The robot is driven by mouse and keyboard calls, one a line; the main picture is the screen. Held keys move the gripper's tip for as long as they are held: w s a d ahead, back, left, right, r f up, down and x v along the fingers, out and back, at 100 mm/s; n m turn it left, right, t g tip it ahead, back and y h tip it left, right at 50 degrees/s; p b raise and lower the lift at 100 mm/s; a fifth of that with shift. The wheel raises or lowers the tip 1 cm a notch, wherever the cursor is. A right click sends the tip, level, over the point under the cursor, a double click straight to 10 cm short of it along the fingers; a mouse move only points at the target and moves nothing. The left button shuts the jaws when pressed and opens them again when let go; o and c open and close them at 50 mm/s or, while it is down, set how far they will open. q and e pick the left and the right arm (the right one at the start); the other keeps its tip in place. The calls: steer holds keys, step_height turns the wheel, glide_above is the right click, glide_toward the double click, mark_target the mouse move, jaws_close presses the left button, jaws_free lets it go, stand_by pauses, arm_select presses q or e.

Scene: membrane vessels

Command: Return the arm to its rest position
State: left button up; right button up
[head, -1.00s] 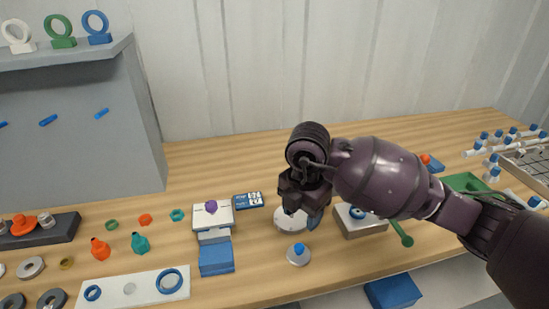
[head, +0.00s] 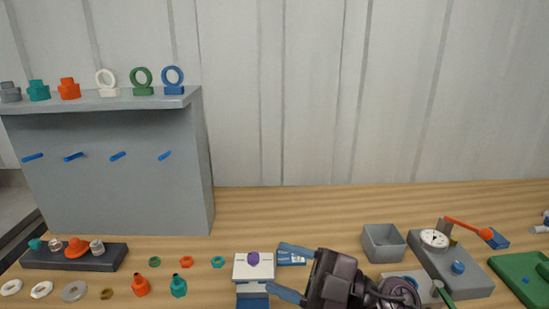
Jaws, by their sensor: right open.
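My right gripper (head: 275,268) is at the bottom of the head view, right of centre. Its two blue fingers point left and stand apart, with nothing seen between them. Its dark purple wrist is cut off by the lower edge. The fingers show close to the right side of a white and blue block (head: 240,271) with a purple knob (head: 253,258). My left gripper is out of view.
A grey shelf unit (head: 130,190) with rings and fittings stands at left. A grey open box (head: 383,243), a dial gauge (head: 434,239) on a grey base and a green tray (head: 520,277) are at right. Small fittings line the front left. The bench behind the gripper is clear.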

steer(key=w+d+f+m+t+h, duration=0.2)
steer(key=d+f+m+t+h, duration=0.2)
steer(key=d+m+t+h, duration=0.5)
steer(key=w+d+f+m+t+h, duration=0.1)
steer(key=d+f+m+t+h, duration=0.35)
steer(key=d+m+h, duration=0.85)
steer(key=s+d+f+m+g+h, duration=0.1)
steer(key=s+d+f+m+g, duration=0.3)
steer(key=s+f+g, duration=0.6)
steer(key=s+f+n+g+y, duration=0.1)
steer(key=s+f+g, duration=0.5)
steer(key=s, duration=0.5)
steer(key=w+f+n+t+y, duration=0.1)
steer(key=w+f+t, duration=0.5)
steer(key=f+t, duration=0.3)
steer(key=shift+w+a+f, duration=0.15)
steer(key=shift+w+f, duration=0.25)
steer(key=shift+f, duration=0.75)
